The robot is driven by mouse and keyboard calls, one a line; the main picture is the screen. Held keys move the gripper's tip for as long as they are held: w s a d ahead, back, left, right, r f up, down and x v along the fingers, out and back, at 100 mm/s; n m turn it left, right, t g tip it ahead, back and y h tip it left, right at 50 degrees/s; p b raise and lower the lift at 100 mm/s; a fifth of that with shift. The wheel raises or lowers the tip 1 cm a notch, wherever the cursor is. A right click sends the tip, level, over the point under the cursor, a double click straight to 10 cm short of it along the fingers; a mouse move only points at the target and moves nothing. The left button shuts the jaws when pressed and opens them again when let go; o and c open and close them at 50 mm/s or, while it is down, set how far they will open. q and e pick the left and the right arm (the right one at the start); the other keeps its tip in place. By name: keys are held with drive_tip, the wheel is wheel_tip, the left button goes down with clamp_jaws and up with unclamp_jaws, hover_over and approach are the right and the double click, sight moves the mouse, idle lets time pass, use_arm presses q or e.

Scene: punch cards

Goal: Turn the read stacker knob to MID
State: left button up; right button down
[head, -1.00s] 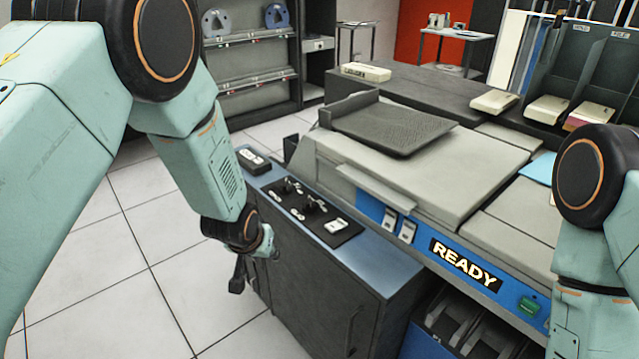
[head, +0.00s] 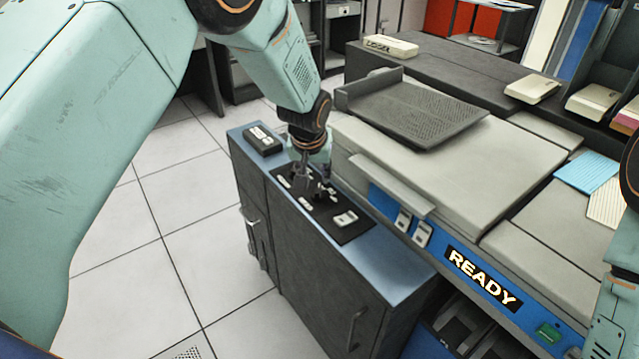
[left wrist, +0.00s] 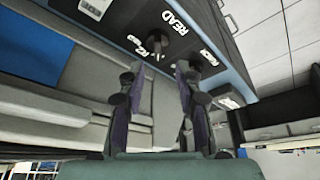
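The black control panel (head: 349,234) with white labels lies on top of the blue-topped cabinet. My left gripper (head: 312,178) is over its far part, pointing down, and largely hides the knobs there. In the left wrist view my left gripper (left wrist: 157,80) has its two fingers clearly apart. A small dark knob (left wrist: 157,46) shows beyond the fingertips, close to the READ label (left wrist: 176,23). I cannot tell whether a finger touches it. The setting that the knob points at is too small to tell. My right gripper is outside the head view.
The large grey machine (head: 460,170) with the READY sign (head: 483,279) stands right beside the cabinet (head: 330,275). A small black box (head: 263,141) sits on the cabinet's far end. My right arm is at the right edge. The tiled floor (head: 190,230) at left is free.

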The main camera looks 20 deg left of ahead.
sight(318, 189)
use_arm(q)
drive_tip(key=x, duration=0.4)
drive_tip(key=b+x, duration=0.1)
drive_tip(key=x, duration=0.1)
drive_tip(key=shift+d, duration=0.35)
drive_tip(key=shift+w+a+f, duration=0.1)
drive_tip(key=shift+w+f, duration=0.1)
drive_tip(key=shift+f, duration=0.1)
drive_tip(key=shift+a, duration=0.15)
drive_tip(key=shift+s+r, duration=0.1)
drive_tip(key=shift+s, duration=0.1)
drive_tip(key=shift+w, duration=0.2)
drive_tip(key=shift+c, duration=0.4)
drive_tip(key=shift+w+f, duration=0.1)
drive_tip(key=shift+f, duration=0.15)
drive_tip(key=shift+c, duration=0.8)
drive_tip(key=shift+r, duration=0.15)
clamp_jaws()
